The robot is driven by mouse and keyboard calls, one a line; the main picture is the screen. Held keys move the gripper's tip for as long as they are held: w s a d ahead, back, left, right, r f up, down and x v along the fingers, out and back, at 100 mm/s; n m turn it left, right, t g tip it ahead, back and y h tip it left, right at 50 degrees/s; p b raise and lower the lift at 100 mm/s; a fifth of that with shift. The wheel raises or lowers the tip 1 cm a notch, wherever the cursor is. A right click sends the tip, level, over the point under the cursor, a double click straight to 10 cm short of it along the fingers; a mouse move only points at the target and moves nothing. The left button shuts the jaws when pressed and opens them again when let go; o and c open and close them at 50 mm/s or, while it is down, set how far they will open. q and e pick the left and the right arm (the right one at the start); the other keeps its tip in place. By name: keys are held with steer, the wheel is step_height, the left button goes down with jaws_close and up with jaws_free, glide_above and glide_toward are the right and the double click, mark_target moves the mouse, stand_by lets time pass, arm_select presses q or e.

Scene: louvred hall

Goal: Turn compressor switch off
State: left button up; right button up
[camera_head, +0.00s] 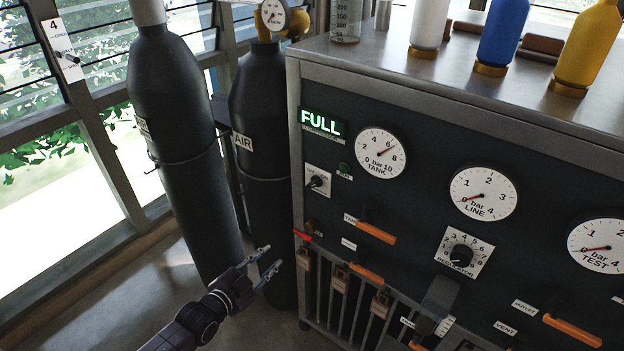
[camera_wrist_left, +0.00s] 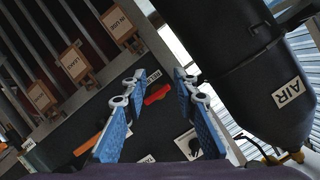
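A small white plate with a black toggle switch (camera_head: 315,182) sits at the upper left of the dark panel, below the lit FULL sign; its lettering is too small to read. In the left wrist view the plate (camera_wrist_left: 187,143) is partly hidden behind a finger. My left gripper (camera_head: 268,262) is in front of the panel's lower left edge, below the switch and apart from it. In the left wrist view its two blue-padded fingers (camera_wrist_left: 160,80) are spread, with nothing between the pads. My right gripper is not in view.
A red lever (camera_head: 302,235) and orange valve handles (camera_head: 376,233) stick out of the panel. Two dark cylinders (camera_head: 180,130) stand left of it, one labelled AIR (camera_head: 243,141). A green lamp (camera_head: 344,168) is beside the switch.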

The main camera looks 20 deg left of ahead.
mark_target(311, 186)
arm_select(q)
steer(key=w+d+r+m+t+h, duration=0.1)
steer(key=d+r+m+h, duration=0.15)
steer(key=r, duration=0.65)
steer(key=w+d+r+m+t+h, duration=0.1)
steer(key=d+r+t, duration=0.15)
steer(key=r, duration=0.75)
steer(key=shift+g, duration=0.35)
steer(key=b+x, duration=0.1)
steer(key=x, duration=0.2)
steer(key=b+x, duration=0.1)
steer(key=x, duration=0.2)
steer(key=b+x, duration=0.1)
steer(key=x, duration=0.2)
steer(key=shift+w+f, duration=0.1)
steer(key=shift+f, duration=0.2)
steer(key=shift+w+d+r, duration=0.1)
steer(key=shift+w, duration=0.15)
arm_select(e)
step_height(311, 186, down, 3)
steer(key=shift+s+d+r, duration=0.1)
arm_select(q)
steer(key=shift+w, duration=0.15)
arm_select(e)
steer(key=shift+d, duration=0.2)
arm_select(q)
steer(key=shift+c, duration=0.7)
jaws_close()
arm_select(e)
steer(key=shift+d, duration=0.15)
